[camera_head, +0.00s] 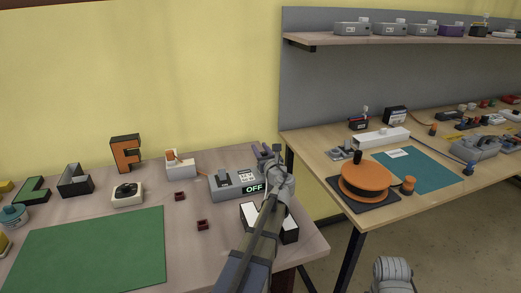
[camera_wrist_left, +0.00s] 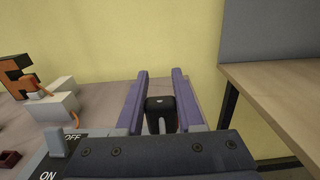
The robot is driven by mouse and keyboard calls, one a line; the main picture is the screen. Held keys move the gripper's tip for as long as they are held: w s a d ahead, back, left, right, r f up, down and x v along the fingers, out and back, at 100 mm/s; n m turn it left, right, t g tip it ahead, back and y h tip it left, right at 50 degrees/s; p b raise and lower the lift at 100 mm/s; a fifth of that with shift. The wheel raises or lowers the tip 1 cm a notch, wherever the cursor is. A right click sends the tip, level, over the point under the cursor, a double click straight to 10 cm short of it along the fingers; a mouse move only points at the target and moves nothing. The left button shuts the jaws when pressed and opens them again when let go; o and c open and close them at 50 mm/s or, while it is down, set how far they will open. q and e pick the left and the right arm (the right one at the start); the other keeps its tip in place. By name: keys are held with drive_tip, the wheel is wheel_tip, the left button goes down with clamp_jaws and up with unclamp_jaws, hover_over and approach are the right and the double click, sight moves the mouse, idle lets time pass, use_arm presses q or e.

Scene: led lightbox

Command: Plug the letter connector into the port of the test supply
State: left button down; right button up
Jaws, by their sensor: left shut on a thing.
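The test supply (camera_head: 228,187) is a grey box with a switch, a small label and an "OFF" sign, near the right end of the left table. Part of it with "ON" and "OFF" shows at lower left in the left wrist view (camera_wrist_left: 40,160). My left gripper (camera_head: 268,151) is just beyond and right of the supply. Its purple fingers are shut on a small black piece, apparently the connector (camera_wrist_left: 160,104). The port and any contact with it cannot be made out. A white-faced letter with black sides (camera_head: 289,226) lies under my left arm, partly hidden. My right gripper is not in view.
An orange F (camera_head: 126,154) stands at the back, near a white block (camera_head: 181,165) with an orange piece. A beige box (camera_head: 127,194), two dark red blocks and a green mat (camera_head: 95,250) lie left. A gap separates the right table (camera_head: 345,215).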

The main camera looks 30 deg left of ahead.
use_arm(q)
drive_tip(key=shift+f+b, duration=1.4)
drive_tip(key=shift+c, duration=2.2)
unclamp_jaws()
drive_tip(key=v, duration=0.8)
